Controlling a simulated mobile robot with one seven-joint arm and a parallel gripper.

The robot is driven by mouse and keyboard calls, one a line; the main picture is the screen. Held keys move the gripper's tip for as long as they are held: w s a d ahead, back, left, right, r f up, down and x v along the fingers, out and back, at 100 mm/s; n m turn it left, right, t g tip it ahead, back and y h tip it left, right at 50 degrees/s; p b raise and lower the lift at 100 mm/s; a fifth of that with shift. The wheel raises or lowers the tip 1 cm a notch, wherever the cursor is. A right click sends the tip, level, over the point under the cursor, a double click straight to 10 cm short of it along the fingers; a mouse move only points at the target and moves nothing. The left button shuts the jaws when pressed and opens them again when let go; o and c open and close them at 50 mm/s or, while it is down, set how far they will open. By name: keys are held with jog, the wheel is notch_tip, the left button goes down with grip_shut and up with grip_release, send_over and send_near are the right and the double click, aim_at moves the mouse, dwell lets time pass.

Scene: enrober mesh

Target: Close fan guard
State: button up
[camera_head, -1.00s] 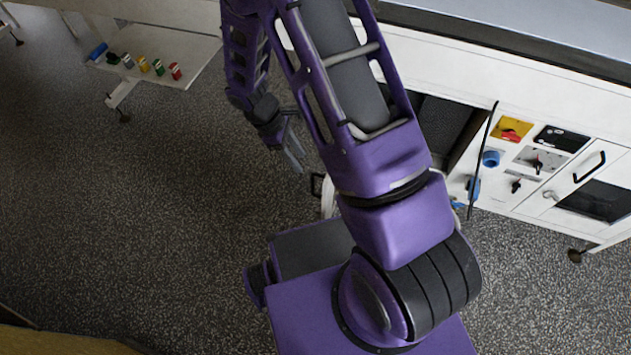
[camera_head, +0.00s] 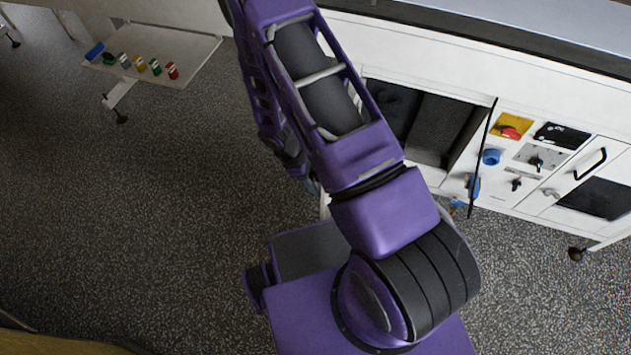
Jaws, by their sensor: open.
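My purple arm crosses the middle of the view and covers much of the machine's front. My gripper (camera_head: 311,184) shows only in part at the left edge of the arm, low beside the machine; its jaws are open, and I see nothing between them. A white sliver (camera_head: 325,206) shows just right of it, perhaps the edge of the open fan guard; the rest is hidden behind my arm. A dark open recess (camera_head: 437,128) is in the white machine front, right of my arm. I cannot tell whether the gripper touches the white part.
The white machine (camera_head: 450,65) runs along the upper right. A white shelf (camera_head: 185,48) with small coloured items is at upper left. The grey floor (camera_head: 150,220) is clear.

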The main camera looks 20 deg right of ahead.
jog(key=shift+c, duration=0.3)
grip_shut()
dwell(1.1)
